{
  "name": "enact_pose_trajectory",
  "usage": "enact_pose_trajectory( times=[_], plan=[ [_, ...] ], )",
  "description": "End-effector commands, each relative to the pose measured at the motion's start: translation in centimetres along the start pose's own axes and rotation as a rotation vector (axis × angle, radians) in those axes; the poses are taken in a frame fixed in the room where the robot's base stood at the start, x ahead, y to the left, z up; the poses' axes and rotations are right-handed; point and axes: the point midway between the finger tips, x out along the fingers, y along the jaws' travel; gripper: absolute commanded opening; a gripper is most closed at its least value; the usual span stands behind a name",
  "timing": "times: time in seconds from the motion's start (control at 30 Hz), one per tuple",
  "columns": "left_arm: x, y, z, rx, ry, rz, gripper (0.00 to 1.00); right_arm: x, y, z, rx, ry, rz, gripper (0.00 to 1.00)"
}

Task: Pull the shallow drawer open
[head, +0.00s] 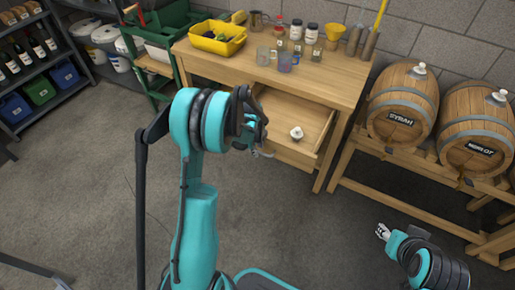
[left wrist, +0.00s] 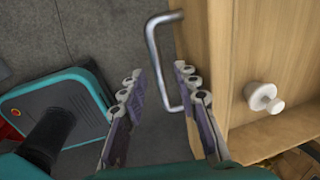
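The shallow wooden drawer (head: 290,118) is pulled out from under the workbench (head: 310,72), with its inside showing. A white knob-shaped thing (head: 296,133) is in the drawer and also shows in the left wrist view (left wrist: 264,98). My left gripper (head: 262,148) is at the drawer's front. In the left wrist view its fingers (left wrist: 160,105) are apart, with the grey bar handle (left wrist: 158,62) between them; I see no clear grip on it. My right gripper (head: 382,232) is low at the right, away from the drawer, and its fingertips look apart.
The bench top holds a yellow bin (head: 217,40), jars and mugs. Barrels (head: 402,105) lie on a wooden rack (head: 360,150) to the right. A bottle shelf (head: 38,70) and a green stand (head: 150,50) are at the left. The floor in front of the bench is clear.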

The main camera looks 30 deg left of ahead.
Motion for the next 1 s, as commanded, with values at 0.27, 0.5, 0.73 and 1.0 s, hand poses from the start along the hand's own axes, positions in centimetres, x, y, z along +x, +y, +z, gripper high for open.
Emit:
enact_pose_trajectory(
  times=[0.27, 0.5, 0.73, 1.0],
  plan=[
    [-4.4, 0.0, 0.0, 0.0, 0.0, 0.0, 0.31, 0.0, 0.0, 0.0, 0.0, 0.0, 0.0, 0.4],
    [-9.4, 0.1, 0.0, 0.0, 0.0, 0.0, 0.31, 0.0, 0.0, 0.0, 0.0, 0.0, 0.0, 0.4],
    [-11.7, 0.0, 0.0, 0.0, 0.0, 0.0, 0.31, 0.0, 0.0, 0.0, 0.0, 0.0, 0.0, 0.4],
    [-11.9, 0.0, 0.0, 0.0, 0.0, 0.0, 0.31, 0.0, 0.0, 0.0, 0.0, 0.0, 0.0, 0.4]
  ],
)
